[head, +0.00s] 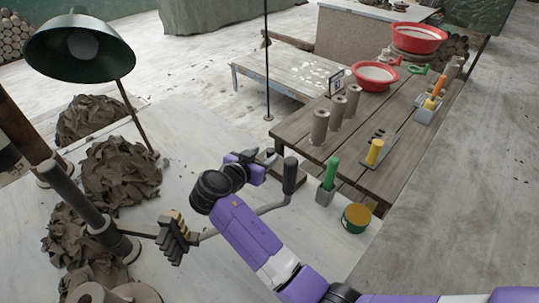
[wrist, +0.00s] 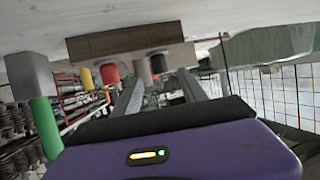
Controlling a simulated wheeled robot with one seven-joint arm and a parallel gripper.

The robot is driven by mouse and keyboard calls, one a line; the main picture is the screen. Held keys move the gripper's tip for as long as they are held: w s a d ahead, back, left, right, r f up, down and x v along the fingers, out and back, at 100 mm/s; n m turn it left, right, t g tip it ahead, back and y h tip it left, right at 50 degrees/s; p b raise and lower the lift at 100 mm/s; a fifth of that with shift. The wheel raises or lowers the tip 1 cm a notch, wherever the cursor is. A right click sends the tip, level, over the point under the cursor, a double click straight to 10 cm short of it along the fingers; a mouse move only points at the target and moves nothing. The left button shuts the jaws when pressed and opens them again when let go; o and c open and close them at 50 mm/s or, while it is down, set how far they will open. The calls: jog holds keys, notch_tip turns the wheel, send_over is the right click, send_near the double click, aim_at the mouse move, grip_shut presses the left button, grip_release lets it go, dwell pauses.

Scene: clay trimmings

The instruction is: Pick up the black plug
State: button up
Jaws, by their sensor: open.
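The wrist view appears upside down. The black plug (wrist: 158,63) shows there beyond my gripper, near the gap between its fingers and apart from them. It stands against a brown block or board (wrist: 90,46), in a row with a yellow plug (wrist: 86,77), a red one (wrist: 110,72) and a dull brown one (wrist: 141,69). My gripper (wrist: 160,80) is open and empty. In the head view my gripper (head: 258,160) is small and partly hidden by its own wrist. A grey board (head: 368,158) on the bench holds a yellow plug (head: 374,152) and small dark pieces too small to tell.
A dark-handled crank (head: 290,176) stands close to my gripper. Several clay cylinders (head: 319,127) stand on the wooden bench. Clay heaps (head: 120,178) and a green lamp (head: 80,45) are at left.

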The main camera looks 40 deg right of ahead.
aim_at(269, 152)
jog(key=shift+x, duration=1.45)
jog(key=shift+c, duration=0.4)
grip_shut()
jog(key=shift+r, duration=0.15)
